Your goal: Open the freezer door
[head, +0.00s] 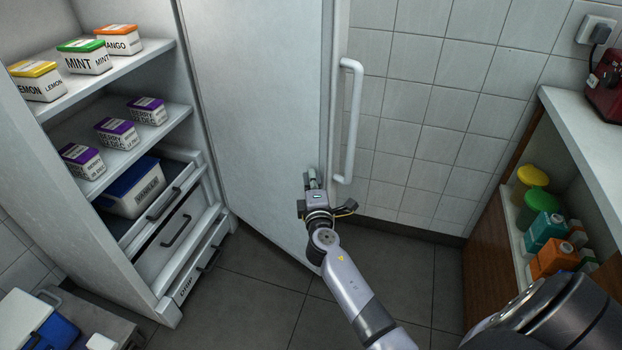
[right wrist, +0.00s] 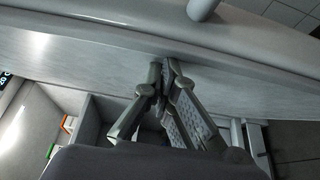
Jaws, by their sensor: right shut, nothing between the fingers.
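The freezer door (head: 255,110) stands wide open, its inner face showing in the head view. Its long white handle (head: 347,120) is on the far side of the free edge. The freezer's inside is exposed, with tubs on shelves and drawers below. My right gripper (head: 312,180) is shut and empty, at the door's inner face near the free edge, left of the handle's lower end. In the right wrist view the closed fingertips (right wrist: 166,66) reach up to the door panel (right wrist: 90,55); whether they touch it I cannot tell. My left gripper is not in view.
Mint (head: 85,57) and berry (head: 117,131) tubs stand on the freezer shelves. A blue-lidded tub (head: 131,190) sits in the upper drawer. At right is a counter (head: 575,130) with bottles below. Floor (head: 255,290) is clear beneath the door.

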